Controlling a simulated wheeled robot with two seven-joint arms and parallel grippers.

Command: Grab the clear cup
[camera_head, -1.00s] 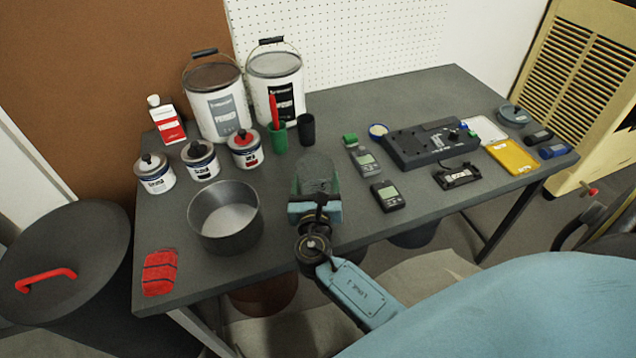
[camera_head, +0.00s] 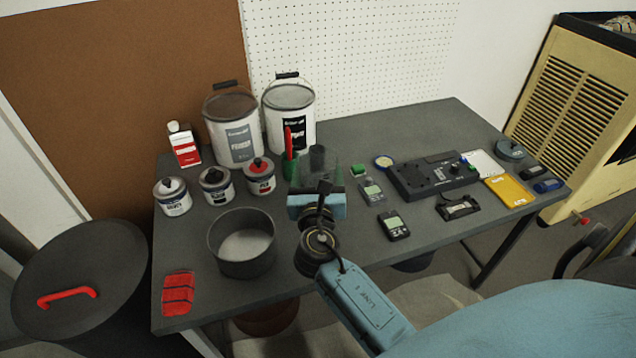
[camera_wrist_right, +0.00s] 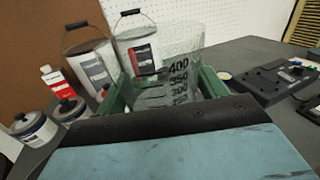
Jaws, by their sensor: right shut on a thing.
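The clear cup is a transparent measuring cup with dark printed numbers, large in the right wrist view (camera_wrist_right: 165,75). In the head view it is faint behind my right gripper (camera_head: 316,178). In the wrist view the green fingers of my right gripper stand on both sides of the cup, shut on it (camera_wrist_right: 165,92). The lower part of the cup is hidden by the gripper body. I cannot tell whether the cup touches the table (camera_head: 400,270). My left gripper is not in view.
A grey pot (camera_head: 242,243) stands left of the gripper. Meters (camera_head: 394,226) and a black device (camera_head: 430,177) lie to the right. Paint cans stand behind left.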

